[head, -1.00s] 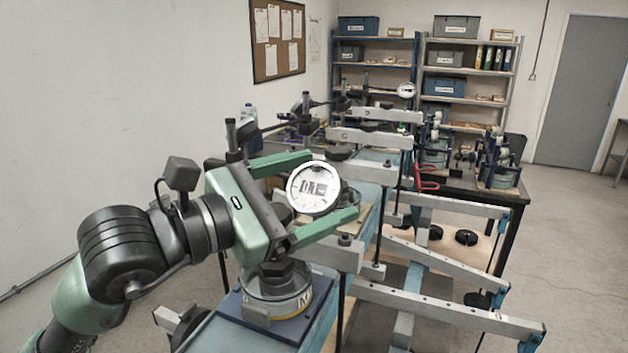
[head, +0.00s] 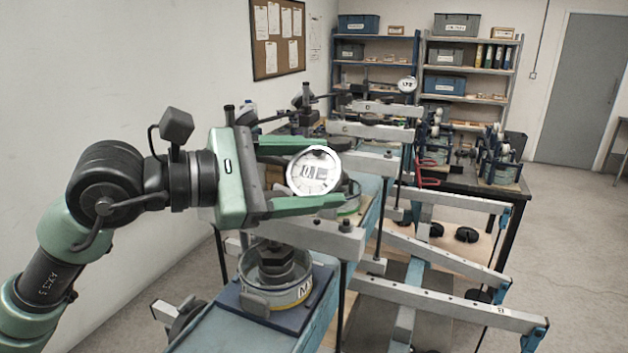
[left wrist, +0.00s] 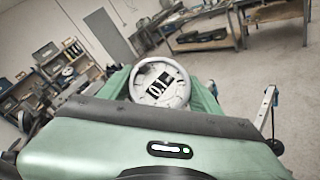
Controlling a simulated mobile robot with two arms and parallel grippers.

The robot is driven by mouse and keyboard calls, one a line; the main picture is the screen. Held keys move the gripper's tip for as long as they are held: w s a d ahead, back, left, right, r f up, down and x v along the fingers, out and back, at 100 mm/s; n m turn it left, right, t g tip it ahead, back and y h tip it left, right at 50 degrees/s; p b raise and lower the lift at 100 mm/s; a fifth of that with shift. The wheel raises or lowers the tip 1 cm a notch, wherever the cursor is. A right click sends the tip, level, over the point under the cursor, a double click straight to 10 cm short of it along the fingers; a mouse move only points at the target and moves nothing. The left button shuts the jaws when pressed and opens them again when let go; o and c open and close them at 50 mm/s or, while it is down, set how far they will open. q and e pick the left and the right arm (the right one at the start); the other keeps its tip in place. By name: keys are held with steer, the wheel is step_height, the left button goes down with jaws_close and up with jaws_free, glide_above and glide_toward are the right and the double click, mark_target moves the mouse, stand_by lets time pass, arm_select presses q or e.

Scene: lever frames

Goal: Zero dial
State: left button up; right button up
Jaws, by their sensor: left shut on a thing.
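A round white dial (head: 314,173) with a pale rim and dark markings sits between the two green fingers of my left gripper (head: 302,174) in the head view. The gripper is shut on the dial, one finger above it and one below. In the left wrist view the dial (left wrist: 160,84) shows face-on between the fingers, beyond the green gripper body. The dial's mount behind it is mostly hidden. A second, smaller dial (head: 407,85) stands farther back, apart from the gripper. My right gripper is not in view.
Grey lever beams (head: 450,307) reach out to the right at several heights. A round cell (head: 275,280) marked M stands on a blue base below my gripper. A dark table (head: 455,180) with more devices is behind. Open floor lies at the right.

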mark_target(302, 175)
arm_select(q)
steer(key=shift+m+g, duration=0.6)
steer(key=o, duration=1.4)
steer(key=shift+a, duration=0.1)
steer(key=shift+s+a+b, duration=0.1)
steer(key=shift+a+b, duration=0.25)
steer(key=b+v, duration=0.2)
steer(key=v, duration=0.4)
steer(key=shift+s+a+b, duration=0.15)
steer(key=shift+b, duration=0.15)
steer(key=shift+s+a+r, duration=0.1)
steer(key=shift+a+r, duration=0.05)
steer(key=shift+a, duration=0.05)
